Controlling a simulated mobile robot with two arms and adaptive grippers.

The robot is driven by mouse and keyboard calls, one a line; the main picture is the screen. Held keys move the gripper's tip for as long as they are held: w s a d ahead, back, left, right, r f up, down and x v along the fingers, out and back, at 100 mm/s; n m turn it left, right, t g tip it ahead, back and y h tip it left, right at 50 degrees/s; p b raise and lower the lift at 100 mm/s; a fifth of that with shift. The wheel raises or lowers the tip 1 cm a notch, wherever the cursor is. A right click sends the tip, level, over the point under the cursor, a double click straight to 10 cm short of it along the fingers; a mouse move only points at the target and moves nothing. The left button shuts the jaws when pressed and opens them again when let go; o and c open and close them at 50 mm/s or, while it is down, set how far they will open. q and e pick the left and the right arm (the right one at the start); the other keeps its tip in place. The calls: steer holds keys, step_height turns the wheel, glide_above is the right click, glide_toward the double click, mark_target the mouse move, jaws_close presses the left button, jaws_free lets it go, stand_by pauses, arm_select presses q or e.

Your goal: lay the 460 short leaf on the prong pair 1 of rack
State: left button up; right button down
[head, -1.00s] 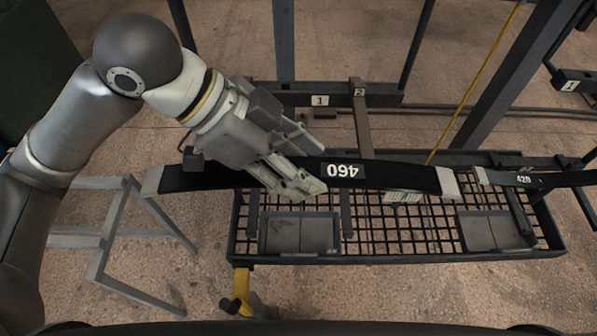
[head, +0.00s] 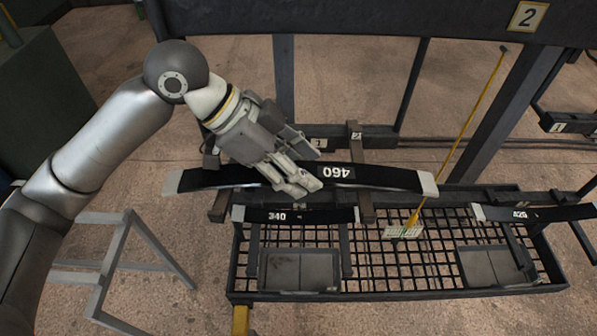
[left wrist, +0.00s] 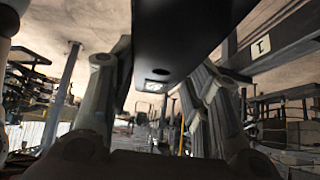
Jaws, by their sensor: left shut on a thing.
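The 460 short leaf (head: 390,178) is a long, slightly bowed black bar with light grey ends and a white "460" label. My left gripper (head: 305,183) is shut on it near its middle. In the left wrist view the leaf (left wrist: 180,35) fills the space between the fingers. The rack's beam (head: 385,137) lies behind, with a "1" plate and a "2" plate. Brown prongs show beneath the leaf at left (head: 219,207) and right (head: 366,207). I cannot tell whether the leaf touches them. My right gripper is out of view.
A 340 leaf (head: 310,215) lies in front of the held leaf, above the wire-mesh table (head: 400,285). A 420 leaf (head: 550,214) lies at right. A grey stand (head: 120,245) is at left. A yellow line (head: 468,125) slants down to a tag.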

arm_select(q)
steer(key=shift+w+r, duration=0.15)
steer(key=shift+w, duration=0.65)
steer(key=shift+f+b, duration=0.45)
steer(key=shift+f, duration=0.85)
steer(key=o, duration=1.4)
steer(key=shift+s, duration=0.15)
steer(key=shift+o, duration=0.4)
steer(key=shift+f, duration=0.1)
